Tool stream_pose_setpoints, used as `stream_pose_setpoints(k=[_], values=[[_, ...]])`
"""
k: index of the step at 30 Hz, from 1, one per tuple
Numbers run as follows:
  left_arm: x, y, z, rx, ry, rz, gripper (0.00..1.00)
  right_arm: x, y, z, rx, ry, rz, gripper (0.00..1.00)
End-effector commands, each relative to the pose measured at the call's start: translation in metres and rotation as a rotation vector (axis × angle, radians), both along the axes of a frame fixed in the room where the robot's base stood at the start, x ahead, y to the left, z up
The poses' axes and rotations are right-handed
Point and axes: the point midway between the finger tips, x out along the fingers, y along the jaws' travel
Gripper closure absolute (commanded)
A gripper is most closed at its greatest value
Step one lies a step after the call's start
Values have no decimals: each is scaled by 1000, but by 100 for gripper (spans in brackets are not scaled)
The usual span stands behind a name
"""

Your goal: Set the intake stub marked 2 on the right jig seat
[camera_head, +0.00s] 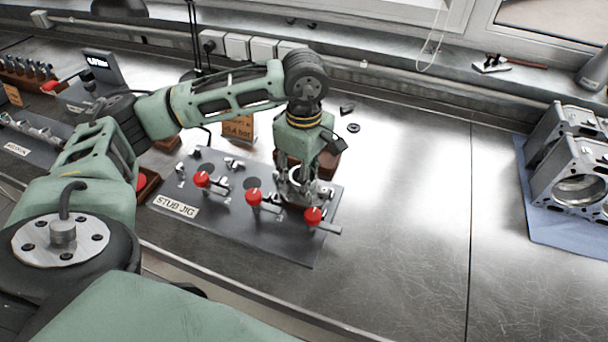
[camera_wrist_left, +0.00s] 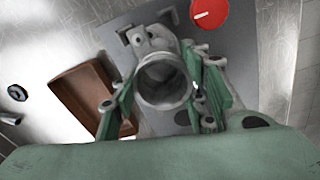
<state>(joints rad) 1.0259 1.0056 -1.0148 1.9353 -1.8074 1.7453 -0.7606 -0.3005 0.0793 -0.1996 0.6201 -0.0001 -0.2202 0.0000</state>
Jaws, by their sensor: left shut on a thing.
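My left gripper (camera_head: 297,190) points down over the right end of the dark stub jig plate (camera_head: 270,235). It is shut on a grey metal intake stub (camera_wrist_left: 162,85), whose round open end faces the camera in the left wrist view, between the two green fingers (camera_wrist_left: 163,105). I cannot read a number on the stub. The gripper and stub hide the right seat, so I cannot tell whether the stub touches it. The right clamp's red knob (camera_head: 313,215) is just in front; it also shows in the wrist view (camera_wrist_left: 209,12). My right gripper is not in view.
Two more red clamp knobs, left (camera_head: 201,178) and middle (camera_head: 253,195), stand on the jig by dark round seats. A brown wooden tray (camera_wrist_left: 68,88) lies beside the jig. An engine block (camera_head: 580,165) stands on a blue mat at the right. The bench between is clear.

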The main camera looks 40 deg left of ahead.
Motion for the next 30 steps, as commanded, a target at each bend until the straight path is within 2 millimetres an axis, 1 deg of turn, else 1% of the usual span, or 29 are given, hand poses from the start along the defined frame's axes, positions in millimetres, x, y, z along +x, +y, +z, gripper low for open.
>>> stream_pose_setpoints(k=[3, 11, 12, 19, 30], values=[[0, 0, -1, -1, -2, 0, 95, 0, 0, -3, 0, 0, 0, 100], [0, 0, 0, -1, -2, 0, 95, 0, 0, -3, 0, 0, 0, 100], [0, 0, 0, 0, -2, 0, 57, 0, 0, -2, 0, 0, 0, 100], [0, 0, -1, 0, -1, 0, 37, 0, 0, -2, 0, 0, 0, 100], [0, 0, -1, 0, 1, 0, 37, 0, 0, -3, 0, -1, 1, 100]])
